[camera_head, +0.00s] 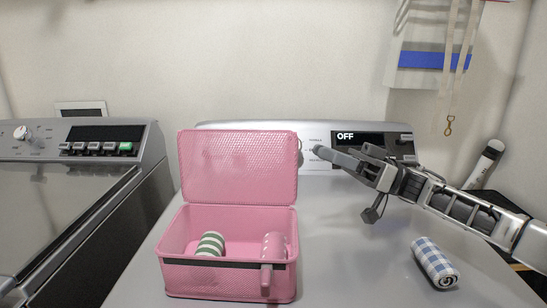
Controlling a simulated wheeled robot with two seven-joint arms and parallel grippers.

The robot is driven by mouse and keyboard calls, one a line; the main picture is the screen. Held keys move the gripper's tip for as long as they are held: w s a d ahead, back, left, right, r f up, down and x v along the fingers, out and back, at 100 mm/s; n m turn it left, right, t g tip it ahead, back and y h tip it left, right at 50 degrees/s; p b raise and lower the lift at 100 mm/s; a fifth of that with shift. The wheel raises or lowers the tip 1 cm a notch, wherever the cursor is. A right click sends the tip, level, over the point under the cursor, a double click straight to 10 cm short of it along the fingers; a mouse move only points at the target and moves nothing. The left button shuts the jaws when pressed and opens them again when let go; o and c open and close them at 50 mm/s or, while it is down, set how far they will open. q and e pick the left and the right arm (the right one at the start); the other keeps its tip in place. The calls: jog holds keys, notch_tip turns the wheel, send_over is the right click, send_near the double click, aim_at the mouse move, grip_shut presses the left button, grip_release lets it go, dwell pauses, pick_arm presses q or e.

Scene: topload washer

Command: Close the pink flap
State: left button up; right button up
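A pink mesh basket (215,275) stands on the grey top of the washer. Its pink flap (238,167) is open and stands roughly upright at the back of the basket. My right gripper (322,155) is just right of the flap's right edge, near the flap's mid height, with a gap between them in the picture. It holds nothing that I can see. My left gripper is not in view.
A green-and-white striped roll (211,244) and a pink dotted roll (274,247) are in the basket. A blue checked roll (435,262) lies on the washer top at right. The control panel (360,145) stands behind. The top between basket and checked roll is clear.

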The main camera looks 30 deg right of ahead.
aim_at(289, 145)
jog(key=x, duration=0.2)
jog(key=p+x, duration=0.1)
jog(key=x, duration=0.1)
jog(key=w+f+x, duration=0.1)
jog(key=x, duration=0.1)
jog(key=shift+a, duration=0.2)
jog(key=shift+w+a+r, duration=0.15)
jog(key=shift+w+a, duration=0.15)
jog(key=shift+a, duration=0.15)
jog(key=shift+c, duration=0.2)
grip_shut()
jog(key=shift+r+p, duration=0.1)
jog(key=shift+p, duration=0.2)
